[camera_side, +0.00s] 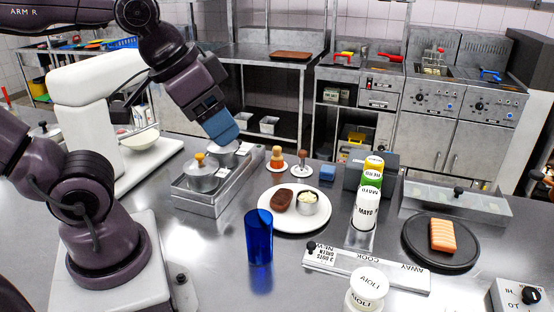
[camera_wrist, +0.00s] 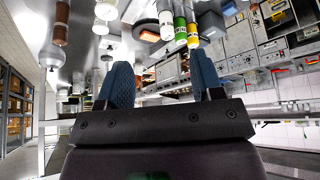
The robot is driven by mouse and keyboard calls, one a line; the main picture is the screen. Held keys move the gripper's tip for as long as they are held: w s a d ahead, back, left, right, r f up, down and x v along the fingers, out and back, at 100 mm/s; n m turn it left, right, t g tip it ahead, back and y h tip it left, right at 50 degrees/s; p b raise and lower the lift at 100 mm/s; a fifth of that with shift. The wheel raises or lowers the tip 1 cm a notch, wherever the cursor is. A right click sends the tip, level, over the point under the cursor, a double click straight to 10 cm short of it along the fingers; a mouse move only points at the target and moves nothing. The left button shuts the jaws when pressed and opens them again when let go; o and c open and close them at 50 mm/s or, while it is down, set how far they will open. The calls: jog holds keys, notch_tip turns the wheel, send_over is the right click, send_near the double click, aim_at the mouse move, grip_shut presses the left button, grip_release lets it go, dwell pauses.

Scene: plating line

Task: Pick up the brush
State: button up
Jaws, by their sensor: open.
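I cannot make out a clear brush. Two small upright items stand behind the white plate in the side view: one with an orange top (camera_side: 277,155) and one with a brown knob (camera_side: 302,159), each on a small round base. Either could be the brush, but they are too small to tell. My gripper (camera_side: 222,128) is above the metal tray with lidded pots, left of both items and higher. In the wrist view its two blue fingers (camera_wrist: 165,85) stand wide apart with nothing between them.
The metal tray (camera_side: 207,208) holds pots. A white plate (camera_side: 295,223) carries a brown patty and a small cup. A blue cup (camera_side: 258,240), a mayo bottle (camera_side: 367,208), a blue block (camera_side: 327,172) and a dark plate (camera_side: 415,262) with salmon stand on the steel counter.

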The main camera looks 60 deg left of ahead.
jog(key=w+a+n+t, duration=0.1)
jog(key=w+n+t, duration=0.1)
jog(key=w+n, duration=0.5)
jog(key=w+a+n+t, duration=0.2)
jog(key=w, duration=0.9)
jog(key=w+a+f+n+t+y, duration=0.35)
jog(key=w+a+n, duration=0.45)
jog(key=w+n, duration=0.45)
jog(key=n+g+y, duration=0.6)
jog(key=n+y, duration=0.7)
jog(key=n, duration=1.5)
send_over(277, 150)
jog(key=d, duration=0.3)
notch_tip(277, 150, down, 20)
jog(key=f, duration=0.4)
jog(key=s+f, duration=0.1)
jog(key=f, duration=0.1)
jog(key=shift+a+f, duration=0.25)
jog(key=shift+a, duration=0.05)
jog(key=shift+w+a+f, duration=0.15)
jog(key=shift+w+a, duration=0.05)
jog(key=shift+a, duration=0.3)
jog(key=shift+w+a+f, duration=0.15)
jog(key=shift+w+a, duration=0.05)
jog(key=shift+a, duration=0.25)
jog(key=shift+w+a, duration=0.25)
jog(key=shift+a, duration=0.2)
jog(key=c, duration=1)
